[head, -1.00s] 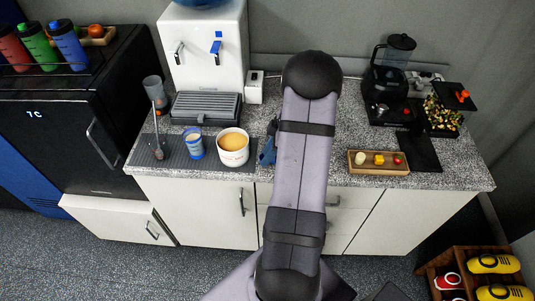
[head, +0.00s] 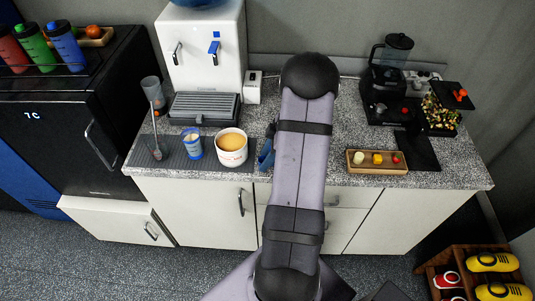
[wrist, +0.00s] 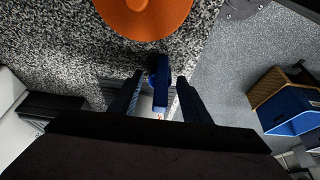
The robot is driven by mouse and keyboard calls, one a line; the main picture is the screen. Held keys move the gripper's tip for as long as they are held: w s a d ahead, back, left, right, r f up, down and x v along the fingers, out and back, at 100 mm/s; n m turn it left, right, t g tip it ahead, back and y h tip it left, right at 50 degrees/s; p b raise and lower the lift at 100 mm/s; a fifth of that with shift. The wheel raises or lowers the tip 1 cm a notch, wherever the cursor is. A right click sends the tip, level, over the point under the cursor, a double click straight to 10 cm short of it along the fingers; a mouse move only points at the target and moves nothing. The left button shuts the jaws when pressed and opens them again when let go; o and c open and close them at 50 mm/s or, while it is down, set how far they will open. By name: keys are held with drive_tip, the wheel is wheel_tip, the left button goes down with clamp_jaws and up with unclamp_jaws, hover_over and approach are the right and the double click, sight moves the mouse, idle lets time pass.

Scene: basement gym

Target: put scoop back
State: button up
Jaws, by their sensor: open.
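In the wrist view, a blue bar-shaped piece (wrist: 161,88), which looks like the scoop's handle, lies between the two dark fingers of my gripper (wrist: 158,98). The fingers stand apart, with gaps on both sides of the piece. The rest of the scoop cannot be made out. In the head view, a white tub (head: 232,156) of tan powder stands on the counter, left of my arm. A small blue shape (head: 267,153) shows at my arm's left edge; I cannot tell whether it is scoop or gripper. My arm hides the counter behind it.
A blue cup (head: 192,145) and a whisk-like tool (head: 156,140) are on a dark mat left of the tub. A wooden tray (head: 378,169) with small items is to the right. An orange disc (wrist: 145,16) lies ahead of the fingers in the wrist view.

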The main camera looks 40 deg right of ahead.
drive_tip(key=shift+r, duration=0.15)
drive_tip(key=shift+r, duration=0.15)
drive_tip(key=shift+s+d+r, duration=0.1)
drive_tip(key=shift+d+r, duration=0.15)
drive_tip(key=b+v, duration=0.4)
drive_tip(key=v, duration=0.7)
drive_tip(key=shift+a, duration=0.2)
drive_tip(key=a+f+m+g+h, duration=0.15)
drive_tip(key=a+m, duration=0.25)
drive_tip(key=a, duration=1.2)
drive_tip(key=s+a+f+m+g+h, duration=0.1)
drive_tip(key=s+a+f+m, duration=0.1)
drive_tip(key=s+a, duration=0.2)
drive_tip(key=s+a+f+m, duration=0.2)
drive_tip(key=s+a, duration=0.3)
drive_tip(key=a, duration=0.4)
drive_tip(key=shift+s+a+m+g+h, duration=0.25)
drive_tip(key=shift+m+g+h, duration=0.1)
drive_tip(key=shift+m, duration=0.15)
